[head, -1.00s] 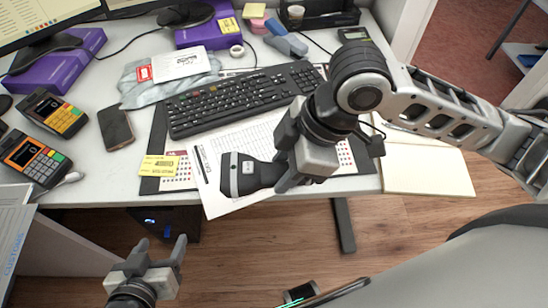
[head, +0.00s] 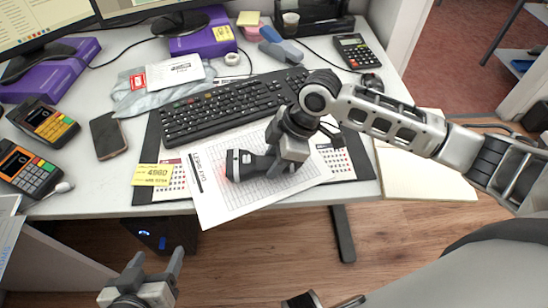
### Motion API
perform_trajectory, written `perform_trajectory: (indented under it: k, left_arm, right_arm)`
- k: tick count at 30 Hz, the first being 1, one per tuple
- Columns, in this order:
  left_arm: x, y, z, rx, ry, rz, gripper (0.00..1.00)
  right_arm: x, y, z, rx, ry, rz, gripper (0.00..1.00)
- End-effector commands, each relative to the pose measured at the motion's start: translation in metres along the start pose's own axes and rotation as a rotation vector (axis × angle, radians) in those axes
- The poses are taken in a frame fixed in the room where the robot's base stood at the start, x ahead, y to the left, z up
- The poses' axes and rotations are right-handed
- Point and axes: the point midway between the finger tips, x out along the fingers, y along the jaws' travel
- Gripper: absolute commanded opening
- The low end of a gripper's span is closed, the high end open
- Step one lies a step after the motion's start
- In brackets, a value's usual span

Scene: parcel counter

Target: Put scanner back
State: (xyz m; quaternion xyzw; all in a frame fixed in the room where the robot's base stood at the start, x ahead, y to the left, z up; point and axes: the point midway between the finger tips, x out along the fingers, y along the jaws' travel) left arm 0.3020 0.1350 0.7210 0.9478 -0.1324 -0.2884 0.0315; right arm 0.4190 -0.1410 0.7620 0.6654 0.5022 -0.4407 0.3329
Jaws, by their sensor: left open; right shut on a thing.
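The scanner (head: 243,164) is black with a pale band and lies roughly level over the printed sheet (head: 222,203). My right gripper (head: 274,166) is shut on its right part, and the fingers hide some of it. Whether the scanner touches the paper or hangs just above it, I cannot tell. A faint reddish glow shows on the paper left of it. My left gripper (head: 155,263) is open and empty, low in front of the desk's near edge. I cannot make out a scanner holder for certain.
A keyboard (head: 222,109) lies behind the scanner. A dark rounded object (head: 371,83) is partly hidden behind my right arm, near a calculator (head: 357,52). A notepad (head: 420,182) lies at right. Card terminals (head: 30,170) and a phone (head: 108,136) are at left.

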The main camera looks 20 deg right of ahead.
Motion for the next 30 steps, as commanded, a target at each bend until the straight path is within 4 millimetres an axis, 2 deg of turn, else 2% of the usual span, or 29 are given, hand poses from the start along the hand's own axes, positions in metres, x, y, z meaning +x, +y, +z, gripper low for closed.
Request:
perform_trajectory:
  k: [9,10,12,23,26,30]
  left_arm:
    - [-0.001,0.000,-0.001,-0.002,0.001,0.000,0.64]
    - [-0.001,0.000,-0.001,-0.002,0.001,0.000,0.64]
    - [-0.001,0.000,-0.001,-0.002,0.002,0.000,0.64]
    - [0.000,0.000,-0.005,0.000,0.010,-0.001,0.64]
    - [-0.001,0.000,-0.008,0.003,0.013,-0.002,0.64]
    - [-0.002,0.000,-0.012,0.008,0.015,-0.004,0.64]
  right_arm:
    - [0.002,0.000,0.000,0.000,0.003,0.002,0.10]
    - [0.002,0.000,0.000,0.000,0.002,0.001,0.43]
    - [0.002,0.000,0.000,0.000,0.002,0.001,0.59]
    - [-0.004,0.001,-0.001,0.000,0.001,0.002,0.59]
    - [-0.018,0.001,-0.001,-0.001,0.003,0.004,0.59]
    - [-0.047,0.001,-0.001,0.000,0.002,0.006,0.59]
